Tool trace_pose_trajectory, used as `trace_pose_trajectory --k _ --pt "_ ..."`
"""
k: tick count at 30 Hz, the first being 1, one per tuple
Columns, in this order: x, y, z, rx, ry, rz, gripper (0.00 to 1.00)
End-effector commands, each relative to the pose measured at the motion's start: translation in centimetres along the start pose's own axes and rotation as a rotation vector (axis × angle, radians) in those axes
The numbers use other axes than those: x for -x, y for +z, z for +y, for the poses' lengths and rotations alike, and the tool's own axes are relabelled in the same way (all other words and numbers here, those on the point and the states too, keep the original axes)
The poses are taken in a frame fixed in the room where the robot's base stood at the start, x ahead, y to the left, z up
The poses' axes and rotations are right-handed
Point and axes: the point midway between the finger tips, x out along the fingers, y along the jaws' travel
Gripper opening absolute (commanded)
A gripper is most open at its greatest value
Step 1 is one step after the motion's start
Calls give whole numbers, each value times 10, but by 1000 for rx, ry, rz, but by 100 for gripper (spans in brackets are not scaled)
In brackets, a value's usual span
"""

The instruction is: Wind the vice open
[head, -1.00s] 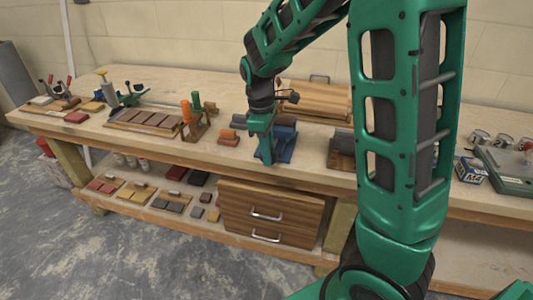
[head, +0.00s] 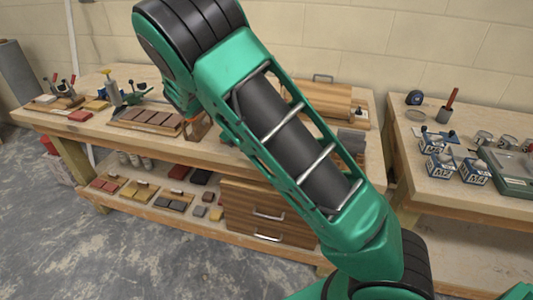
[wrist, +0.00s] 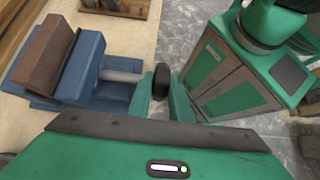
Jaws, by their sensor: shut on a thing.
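The blue vice (wrist: 85,70) sits at the bench edge on the left of the wrist view. A brown block (wrist: 42,52) stands at its jaws; I cannot tell how tightly it is held. A grey screw (wrist: 122,76) runs from the vice to a black knob (wrist: 161,76). My gripper (wrist: 160,92) is shut on the black knob, with one green finger on each side of it. In the head view my arm hides the vice, the knob and my gripper.
The bench (head: 75,122) carries clamps, blocks and a wooden board (head: 330,98) at the back. A second bench (head: 430,190) on the right holds small boxes and tins. Drawers (head: 265,210) are under the first bench. Concrete floor lies open in front.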

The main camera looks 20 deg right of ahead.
Motion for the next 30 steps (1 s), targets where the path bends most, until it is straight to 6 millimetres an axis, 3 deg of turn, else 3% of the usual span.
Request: trace_pose_trajectory --k 30 --pt "-1 -8 5 -3 16 -542 0"
